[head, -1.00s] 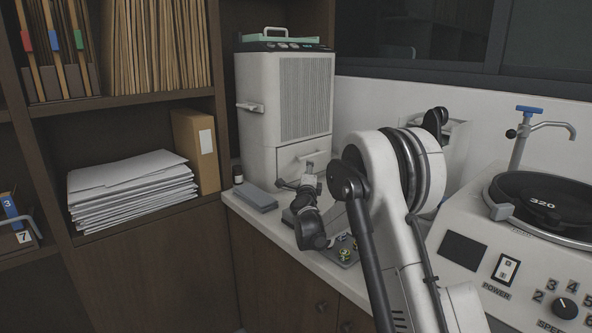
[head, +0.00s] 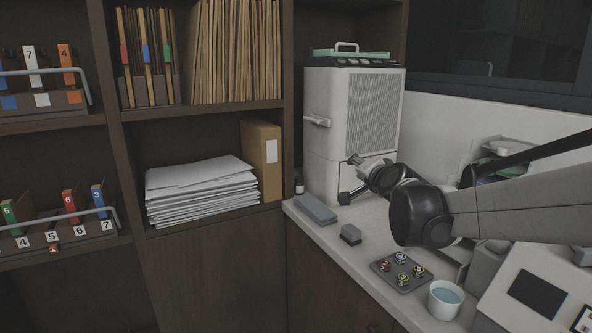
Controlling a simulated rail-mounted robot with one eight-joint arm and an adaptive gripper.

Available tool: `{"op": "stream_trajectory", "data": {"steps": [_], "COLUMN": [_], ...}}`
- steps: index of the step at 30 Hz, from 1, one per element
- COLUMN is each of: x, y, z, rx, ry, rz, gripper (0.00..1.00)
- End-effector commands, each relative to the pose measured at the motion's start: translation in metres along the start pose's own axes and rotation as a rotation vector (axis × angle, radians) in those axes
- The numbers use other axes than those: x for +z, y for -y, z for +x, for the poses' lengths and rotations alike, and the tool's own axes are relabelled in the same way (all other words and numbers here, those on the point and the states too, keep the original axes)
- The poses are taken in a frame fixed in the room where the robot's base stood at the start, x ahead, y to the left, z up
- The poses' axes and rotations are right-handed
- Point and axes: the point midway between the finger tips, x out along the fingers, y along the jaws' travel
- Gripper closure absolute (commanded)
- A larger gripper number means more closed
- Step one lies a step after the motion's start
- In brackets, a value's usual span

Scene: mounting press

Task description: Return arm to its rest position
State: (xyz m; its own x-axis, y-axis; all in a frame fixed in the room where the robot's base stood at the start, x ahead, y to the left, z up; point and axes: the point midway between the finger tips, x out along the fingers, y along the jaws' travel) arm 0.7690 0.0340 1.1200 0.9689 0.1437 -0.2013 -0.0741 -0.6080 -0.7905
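My arm reaches in from the right edge in the head view, with a thick white link and a dark round joint in front of the counter. My gripper (head: 350,179) is small in the view, in front of the lower part of the tall white machine (head: 326,154). Its two fingers look spread apart, with nothing seen between them. I cannot tell whether it touches the machine. The arm hides part of the counter's back and right side.
The counter (head: 345,262) holds a grey flat block (head: 316,209), a small dark block (head: 350,234), a tray (head: 383,268) with several round pieces, and a cup (head: 446,299) of bluish liquid. Shelves (head: 205,117) with papers and folders stand at the left.

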Motion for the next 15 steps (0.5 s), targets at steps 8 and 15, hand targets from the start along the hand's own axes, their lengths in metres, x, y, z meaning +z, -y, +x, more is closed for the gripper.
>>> {"op": "stream_trajectory", "data": {"steps": [8,15], "x": [0.035,0.068], "y": [-0.007,-0.033], "z": [-0.093,-0.174], "rx": [0.097,0.191], "ry": [0.157,0.291], "rz": [-0.224,-0.408], "gripper": [0.70,0.70]}}
